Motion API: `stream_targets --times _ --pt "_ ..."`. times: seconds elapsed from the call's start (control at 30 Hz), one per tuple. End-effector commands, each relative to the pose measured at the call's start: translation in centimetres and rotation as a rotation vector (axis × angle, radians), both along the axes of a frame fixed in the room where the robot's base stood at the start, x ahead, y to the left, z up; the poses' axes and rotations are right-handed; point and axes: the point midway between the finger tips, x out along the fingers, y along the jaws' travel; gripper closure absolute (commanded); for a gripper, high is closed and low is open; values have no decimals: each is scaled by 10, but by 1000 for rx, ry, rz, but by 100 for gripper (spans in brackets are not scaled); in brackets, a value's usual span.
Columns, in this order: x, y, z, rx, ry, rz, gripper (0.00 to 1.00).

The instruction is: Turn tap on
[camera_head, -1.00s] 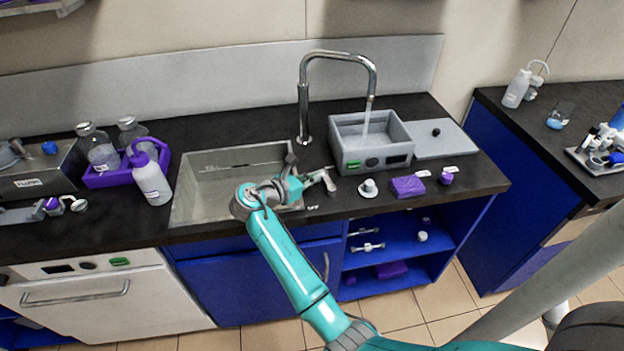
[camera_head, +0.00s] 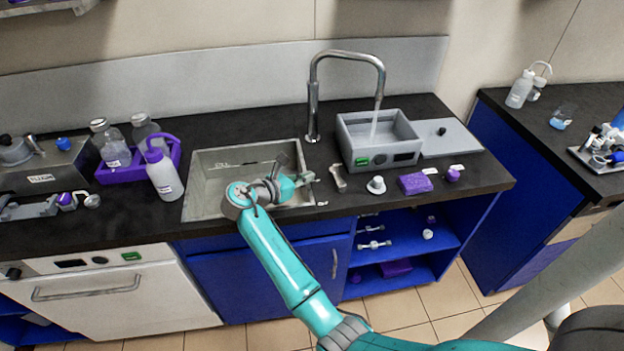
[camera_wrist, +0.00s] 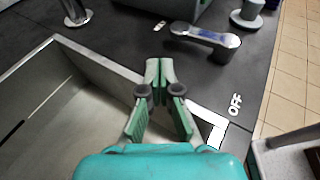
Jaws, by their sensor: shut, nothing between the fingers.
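A stream of water (camera_head: 374,124) falls from the spout into the bath. The tap's lever (camera_head: 338,178) lies on the counter right of the sink. In the wrist view the lever (camera_wrist: 207,38) has a blue mark, and its left end is beside a small white marking (camera_wrist: 160,28). The "OFF" label (camera_wrist: 235,105) is nearer me, apart from the lever. My gripper (camera_head: 309,178) is shut and empty, left of the lever and apart from it; its fingertips (camera_wrist: 160,68) show in the wrist view.
The steel sink (camera_head: 203,192) lies under and left of my gripper. The grey bath (camera_head: 350,140) stands behind the lever. A white knob (camera_head: 376,185) and a purple block (camera_head: 415,183) sit to its right. A purple bottle carrier (camera_head: 118,176) is at the left.

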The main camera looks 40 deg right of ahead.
Motion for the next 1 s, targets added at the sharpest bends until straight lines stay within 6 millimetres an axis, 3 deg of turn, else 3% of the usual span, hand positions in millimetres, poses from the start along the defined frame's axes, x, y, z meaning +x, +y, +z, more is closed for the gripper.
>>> stream_targets --times 0.3,0.5,1.0 --pt "26 49 18 -1 0 3 100" --pt "36 69 24 0 0 2 100" --pt "38 75 26 0 1 0 100"
